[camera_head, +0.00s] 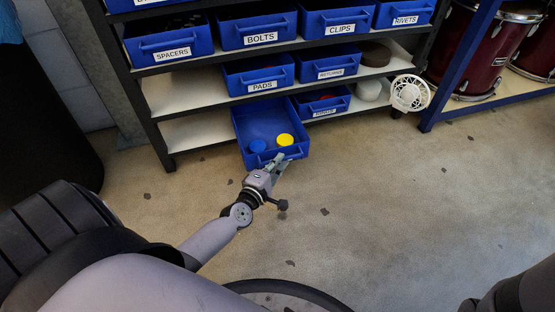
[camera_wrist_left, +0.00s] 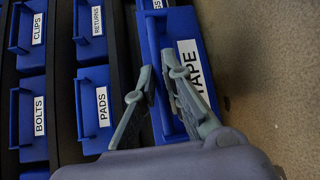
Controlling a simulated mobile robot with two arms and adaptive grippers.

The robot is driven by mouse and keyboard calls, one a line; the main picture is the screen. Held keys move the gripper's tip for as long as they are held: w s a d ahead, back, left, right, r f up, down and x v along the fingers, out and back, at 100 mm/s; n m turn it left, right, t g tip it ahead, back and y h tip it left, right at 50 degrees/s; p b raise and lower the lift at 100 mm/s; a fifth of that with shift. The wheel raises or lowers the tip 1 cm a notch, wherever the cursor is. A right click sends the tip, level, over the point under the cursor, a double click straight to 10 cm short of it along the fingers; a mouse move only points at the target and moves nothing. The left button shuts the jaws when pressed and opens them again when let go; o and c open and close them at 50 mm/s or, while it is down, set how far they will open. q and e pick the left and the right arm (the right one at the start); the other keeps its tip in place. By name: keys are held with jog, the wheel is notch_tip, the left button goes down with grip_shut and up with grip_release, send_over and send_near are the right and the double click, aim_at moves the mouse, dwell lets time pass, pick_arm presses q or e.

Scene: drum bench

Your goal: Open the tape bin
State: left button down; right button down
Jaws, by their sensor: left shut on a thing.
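The blue tape bin (camera_head: 243,128) is drawn out of the bottom shelf, at the left of that row in the head view. A blue roll (camera_head: 257,146) and a yellow roll (camera_head: 285,140) lie inside it. My left gripper (camera_head: 277,162) is at the bin's front, shut on its handle. In the left wrist view the fingers of my left gripper (camera_wrist_left: 162,84) close around the handle beside the white TAPE label (camera_wrist_left: 195,72), which a finger partly covers. The pinched part of the handle is hidden between the fingers. My right gripper is out of view.
The pads bin (camera_head: 258,78) and returns bin (camera_head: 322,67) sit above. Another blue bin (camera_head: 322,104) is beside the tape bin. A white fan (camera_head: 410,93) and red drums (camera_head: 478,50) stand to the right. The floor (camera_head: 370,200) in front is clear.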

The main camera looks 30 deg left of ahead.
pick_arm(q)
jog(key=shift+s, duration=0.1)
jog(key=c, duration=1.7)
grip_release()
jog(key=s, duration=0.4)
jog(key=s+r, duration=0.1)
jog(key=s, duration=0.3)
jog(key=s+d, duration=0.1)
jog(key=s, duration=0.2)
jog(key=shift+s+r, duration=0.3)
jog(key=shift+s, duration=0.1)
jog(key=shift+r, duration=0.1)
